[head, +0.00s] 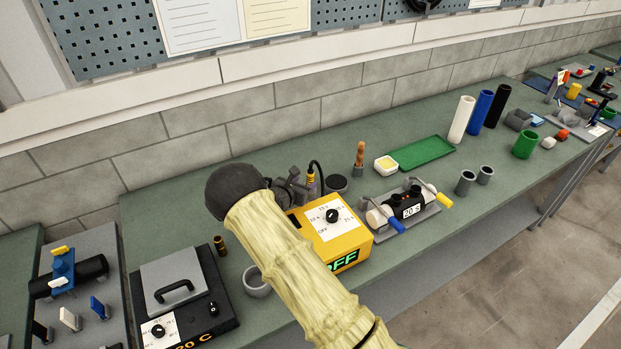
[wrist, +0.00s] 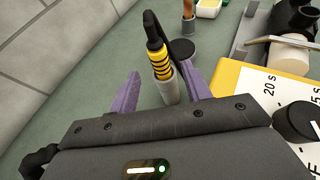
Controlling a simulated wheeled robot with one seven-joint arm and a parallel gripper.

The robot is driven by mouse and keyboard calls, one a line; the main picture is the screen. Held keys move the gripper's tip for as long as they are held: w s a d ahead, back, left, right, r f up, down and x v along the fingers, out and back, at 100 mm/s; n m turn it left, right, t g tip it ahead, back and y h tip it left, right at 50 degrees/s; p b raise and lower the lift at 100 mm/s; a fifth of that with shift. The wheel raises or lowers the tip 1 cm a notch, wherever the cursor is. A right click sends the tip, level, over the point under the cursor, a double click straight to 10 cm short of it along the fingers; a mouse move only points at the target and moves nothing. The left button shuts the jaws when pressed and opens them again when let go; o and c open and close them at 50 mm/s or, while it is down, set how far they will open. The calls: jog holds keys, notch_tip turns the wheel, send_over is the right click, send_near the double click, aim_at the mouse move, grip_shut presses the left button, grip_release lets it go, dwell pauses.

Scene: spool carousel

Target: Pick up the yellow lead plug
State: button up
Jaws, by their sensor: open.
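The yellow lead plug (wrist: 160,62) shows in the wrist view as a black plug with yellow bands. It stands nearly upright in a light grey tube-shaped holder (wrist: 170,89), and a black cable arches from its top. In the head view the plug (head: 310,179) is small, just behind the yellow box. My gripper (wrist: 162,78) is open, with one purple finger on each side of the plug and holder. Gaps show on both sides, so the fingers look clear of it. In the head view my gripper (head: 286,188) is partly hidden by my arm.
The yellow box (head: 337,234) with a dial stands close in front of the plug. A dark round disc (head: 337,184) and a wooden-handled tool (head: 360,156) are behind to the right. A hotplate-like unit (head: 178,290) sits left. A green tray (head: 422,153) lies further right.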

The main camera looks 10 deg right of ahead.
aim_at(309, 178)
jog(key=shift+w+d+f, duration=0.15)
jog(key=shift+w+d, duration=0.05)
jog(key=shift+w, duration=0.05)
jog(key=shift+w+d+p, duration=0.4)
jog(key=shift+w+p, duration=0.05)
jog(key=shift+p, duration=0.25)
jog(key=p+x, duration=0.2)
jog(key=x, duration=0.1)
jog(key=shift+w+d+f, duration=0.25)
jog(key=shift+w, duration=0.15)
grip_shut()
